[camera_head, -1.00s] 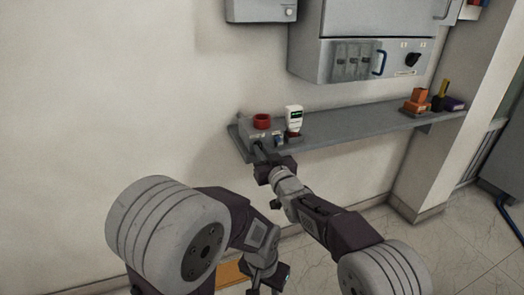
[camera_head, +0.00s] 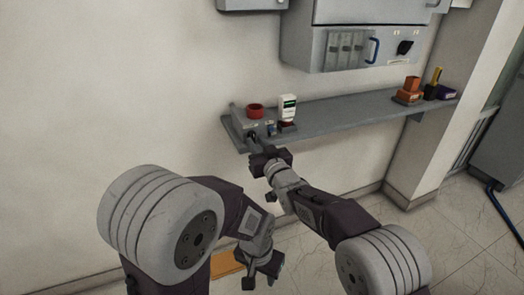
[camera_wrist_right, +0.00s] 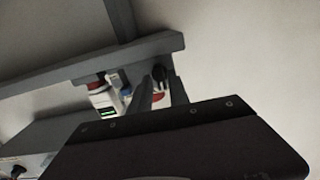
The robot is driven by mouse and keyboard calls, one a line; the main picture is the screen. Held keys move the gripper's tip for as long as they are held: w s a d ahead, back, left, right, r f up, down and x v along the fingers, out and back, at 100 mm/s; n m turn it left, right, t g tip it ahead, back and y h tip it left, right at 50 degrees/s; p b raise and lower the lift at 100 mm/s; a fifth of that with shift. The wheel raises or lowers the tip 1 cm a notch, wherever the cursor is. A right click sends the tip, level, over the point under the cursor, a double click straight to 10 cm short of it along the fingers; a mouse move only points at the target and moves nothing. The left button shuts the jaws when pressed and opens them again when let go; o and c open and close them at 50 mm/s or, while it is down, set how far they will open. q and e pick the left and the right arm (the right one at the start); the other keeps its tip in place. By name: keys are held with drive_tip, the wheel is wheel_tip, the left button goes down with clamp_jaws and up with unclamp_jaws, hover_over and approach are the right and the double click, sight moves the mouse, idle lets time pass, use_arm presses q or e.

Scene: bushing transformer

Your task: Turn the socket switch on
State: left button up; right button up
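A grey box with a red ring-shaped part (camera_head: 255,110) on top stands at the left end of the wall shelf. I take this box (camera_head: 239,124) to be the socket unit. My right gripper (camera_head: 253,142) is at its front. In the right wrist view, upside down, two grey fingers (camera_wrist_right: 161,92) stand apart. A black knob (camera_wrist_right: 159,72) shows at the gap between them, with a red part below it. I cannot tell whether the fingers touch the knob. My left gripper (camera_head: 260,280) hangs low, away from the shelf, with its fingers seemingly apart and empty.
A white device (camera_head: 288,105) with a green display stands just right of the box on the shelf (camera_head: 345,115). Orange blocks (camera_head: 410,90) sit at the shelf's right end. A grey cabinet (camera_head: 330,50) hangs above. The middle of the shelf is clear.

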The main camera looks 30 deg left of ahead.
drive_tip(key=v, duration=0.8)
